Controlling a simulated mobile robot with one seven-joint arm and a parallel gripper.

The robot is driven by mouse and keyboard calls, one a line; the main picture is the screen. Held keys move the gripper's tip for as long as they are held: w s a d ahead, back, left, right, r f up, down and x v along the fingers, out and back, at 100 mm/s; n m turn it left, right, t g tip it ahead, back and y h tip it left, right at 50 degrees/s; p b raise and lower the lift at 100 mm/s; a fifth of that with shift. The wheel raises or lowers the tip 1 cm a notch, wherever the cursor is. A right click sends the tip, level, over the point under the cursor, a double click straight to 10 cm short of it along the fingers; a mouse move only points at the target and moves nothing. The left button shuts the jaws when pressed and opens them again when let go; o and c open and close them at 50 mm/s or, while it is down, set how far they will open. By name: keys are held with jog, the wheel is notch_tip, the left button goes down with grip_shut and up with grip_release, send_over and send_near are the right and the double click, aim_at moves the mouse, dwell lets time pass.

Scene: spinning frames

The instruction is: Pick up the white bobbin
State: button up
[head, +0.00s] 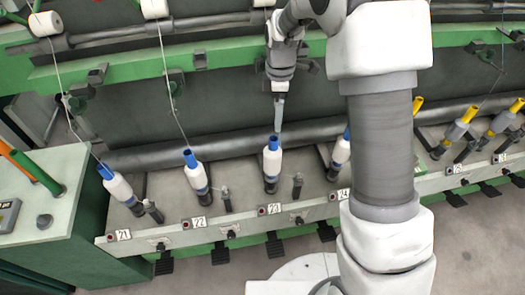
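Several white bobbins with blue tops stand in a row on the spinning frame's grey ledge. One is at label 23 (271,163), one at 22 (196,177), one at 21 (118,187), and one at 24 (341,151), partly hidden by my arm. White spools also sit higher up, at the upper left (45,23) and top (154,9). My gripper (279,124) points down just above the blue top of the bobbin at 23. Its fingers look like one narrow strip from here, so their opening does not show. I cannot tell whether they touch the blue top.
Bobbins with yellow tops (457,130) stand at the right. A long dark roller (225,143) runs behind the row, and threads hang from the upper spools. A pale side table (62,195) holds a green and an orange tube. Grey floor (200,277) lies in front.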

aim_at(273, 151)
jog(key=shift+w+a+f, duration=0.15)
jog(key=shift+a+f, duration=0.1)
jog(key=shift+f, duration=0.45)
notch_tip(273, 151, down, 11)
jog(key=shift+f+p, duration=0.1)
jog(key=shift+p, duration=0.35)
jog(key=shift+s+a+f+p, duration=0.1)
jog(key=shift+f+p, duration=0.15)
jog(key=shift+f, duration=1.1)
jog(key=shift+s+a+f+p, duration=0.1)
jog(key=shift+f+p, duration=0.15)
jog(key=shift+f, duration=1.1)
jog(key=shift+c, duration=0.2)
jog(key=c, duration=1.5)
jog(key=shift+r, duration=0.1)
